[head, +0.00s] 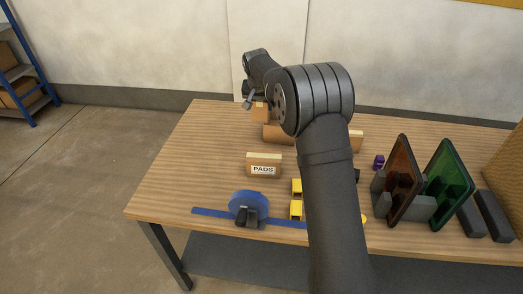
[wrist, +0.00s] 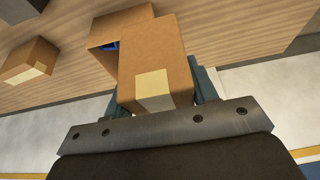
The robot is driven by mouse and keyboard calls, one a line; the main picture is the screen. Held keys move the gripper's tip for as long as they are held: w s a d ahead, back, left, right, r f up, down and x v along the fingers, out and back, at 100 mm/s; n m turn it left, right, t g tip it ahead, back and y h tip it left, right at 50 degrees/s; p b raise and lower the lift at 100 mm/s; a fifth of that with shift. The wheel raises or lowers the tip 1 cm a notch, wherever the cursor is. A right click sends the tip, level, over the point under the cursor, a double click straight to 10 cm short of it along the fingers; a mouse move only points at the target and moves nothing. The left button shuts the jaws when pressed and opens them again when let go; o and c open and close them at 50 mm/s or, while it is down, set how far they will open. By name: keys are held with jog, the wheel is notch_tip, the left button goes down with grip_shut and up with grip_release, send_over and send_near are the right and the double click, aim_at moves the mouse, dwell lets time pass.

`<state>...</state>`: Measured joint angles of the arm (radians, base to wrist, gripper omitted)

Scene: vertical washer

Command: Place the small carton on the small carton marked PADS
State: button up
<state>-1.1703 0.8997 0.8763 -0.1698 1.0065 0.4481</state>
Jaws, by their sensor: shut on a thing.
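The small carton marked PADS (head: 264,166) stands on the wooden table left of my arm, its label facing the head camera. Its top looks clear. My gripper (head: 252,102) is near the table's far edge, beyond the PADS carton and partly behind my own arm. It is shut on a small brown carton (wrist: 155,60) with a pale tape patch, held between the two fingers in the wrist view. Part of this carton (head: 260,112) shows under the gripper in the head view. The PADS label is not seen in the wrist view.
An open cardboard box (wrist: 104,34) with something blue inside is close behind the held carton. Another taped carton (wrist: 30,62) stands apart. A blue disc (head: 249,205), yellow blocks (head: 296,208) and upright brown and green panels (head: 404,180) occupy the near table.

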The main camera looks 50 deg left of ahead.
jog(key=s+d+r, duration=0.1)
jog(key=d+r, duration=0.2)
jog(key=d, duration=0.9)
jog(key=s+d+r, duration=0.2)
jog(key=d, duration=0.9)
send_over(263, 161)
notch_tip(263, 161, down, 7)
jog(key=shift+f, duration=1.95)
jog(key=shift+f, duration=0.15)
jog(key=o, duration=1.2)
jog(key=v, duration=1.2)
